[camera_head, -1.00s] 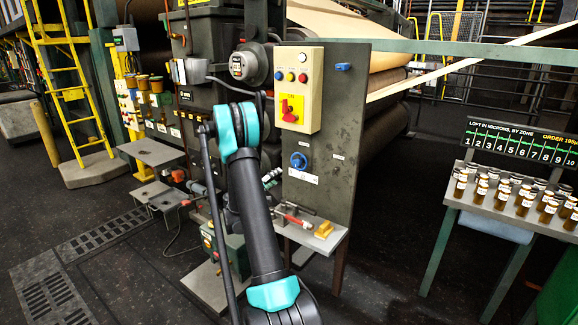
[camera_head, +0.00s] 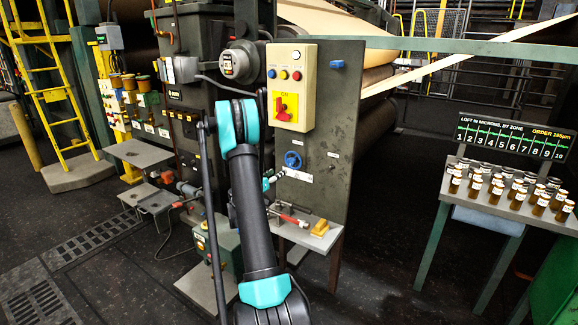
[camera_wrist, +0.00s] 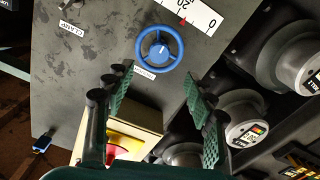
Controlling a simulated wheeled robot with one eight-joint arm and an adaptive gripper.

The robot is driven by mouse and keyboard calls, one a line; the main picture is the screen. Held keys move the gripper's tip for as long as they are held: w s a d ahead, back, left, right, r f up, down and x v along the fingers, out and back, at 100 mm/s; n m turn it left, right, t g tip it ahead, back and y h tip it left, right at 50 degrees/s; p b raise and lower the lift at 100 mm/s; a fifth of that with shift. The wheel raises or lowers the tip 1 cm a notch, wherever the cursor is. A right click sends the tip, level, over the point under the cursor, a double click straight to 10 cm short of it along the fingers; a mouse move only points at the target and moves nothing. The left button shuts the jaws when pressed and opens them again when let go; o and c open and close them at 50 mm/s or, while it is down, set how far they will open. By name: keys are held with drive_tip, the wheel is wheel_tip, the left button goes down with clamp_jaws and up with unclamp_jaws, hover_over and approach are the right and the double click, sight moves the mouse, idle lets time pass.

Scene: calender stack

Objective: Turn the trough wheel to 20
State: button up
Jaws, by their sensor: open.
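The blue trough wheel (camera_wrist: 160,50) is a small spoked handwheel on the dark panel, ahead of my gripper in the wrist view. It also shows low on the panel in the head view (camera_head: 292,160). A white scale (camera_wrist: 195,14) beside it shows 20 and 0, with a small red pointer close to the 20. My gripper (camera_wrist: 158,76) is open, its two green-padded fingers apart with the wheel beyond their tips. The fingers appear not to touch it. In the head view I cannot make out the fingertips.
A cream control box (camera_head: 293,88) with a red-and-yellow switch sits above the wheel. A blue knob (camera_head: 337,64) is near the panel's top edge. A small shelf (camera_head: 306,234) juts out below. A table with several brown jars (camera_head: 505,190) stands right, with open floor between.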

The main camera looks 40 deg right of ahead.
sight(290, 164)
drive_tip(key=x, duration=1.1)
drive_tip(key=c, duration=1.2)
